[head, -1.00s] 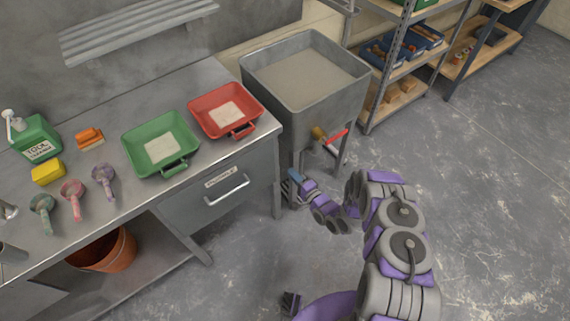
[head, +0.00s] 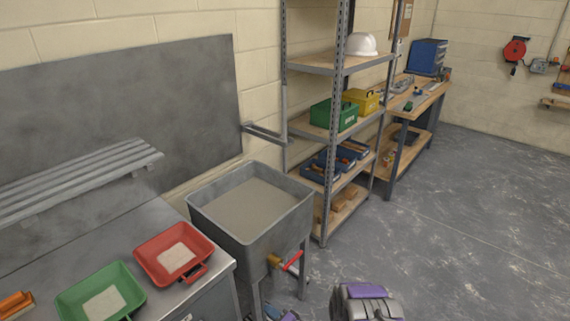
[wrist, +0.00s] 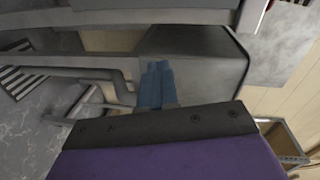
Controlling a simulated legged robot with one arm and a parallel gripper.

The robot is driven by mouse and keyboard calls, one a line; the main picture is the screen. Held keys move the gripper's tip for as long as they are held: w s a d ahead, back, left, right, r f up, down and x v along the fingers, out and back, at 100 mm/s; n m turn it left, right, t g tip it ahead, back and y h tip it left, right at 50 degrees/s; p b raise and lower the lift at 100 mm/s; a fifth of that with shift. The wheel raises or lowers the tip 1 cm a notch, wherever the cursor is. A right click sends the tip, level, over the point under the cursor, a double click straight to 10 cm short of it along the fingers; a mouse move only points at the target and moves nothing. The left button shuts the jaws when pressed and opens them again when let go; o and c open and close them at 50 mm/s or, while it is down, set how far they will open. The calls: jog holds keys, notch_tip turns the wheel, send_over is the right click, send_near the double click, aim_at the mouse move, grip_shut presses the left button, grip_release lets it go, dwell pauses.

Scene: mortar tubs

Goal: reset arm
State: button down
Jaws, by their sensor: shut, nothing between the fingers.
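My gripper (head: 272,310) shows at the bottom edge of the head view, in front of the grey mortar tub stand and mostly cut off. In the wrist view its blue fingertips (wrist: 156,84) are together with nothing between them. My purple and grey arm is partly in view at the bottom right of the head view.
A large grey tub (head: 296,207) on legs, with a red-handled valve (head: 292,260), stands beside the bench. A red tray (head: 150,244) and a green tray (head: 133,291) sit on the bench. Metal shelves (head: 326,170) stand behind; the floor (head: 450,230) at right is open.

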jog(key=w+d+r+n+g+h, duration=0.1)
jog(key=w+d+r+n+h, duration=0.1)
jog(key=w+d+r+h, duration=0.35)
jog(key=w+d+r+n+g+h, duration=0.1)
jog(key=w+d+r+n+h, duration=0.15)
jog(key=d+r, duration=0.55)
jog(key=s+d+r+g+h, duration=0.1)
jog(key=s+d+r+h, duration=0.2)
jog(key=s+d+r, duration=0.3)
jog(key=s+d+r+g+h, duration=0.2)
jog(key=s+d+r, duration=0.1)
jog(key=r, duration=0.6)
jog(key=s+a+r+g, duration=0.1)
jog(key=s+r, duration=0.4)
jog(key=s, duration=0.8)
jog(key=s+a+r+n+g, duration=0.1)
jog(key=s+r+g, duration=0.3)
jog(key=s, duration=1)
jog(key=s+a+r+n+g+y, duration=0.1)
jog(key=s+r, duration=0.4)
jog(key=s, duration=0.9)
jog(key=shift+a+r+g, duration=0.4)
jog(key=shift+a+g, duration=0.25)
jog(key=shift+g, duration=0.15)
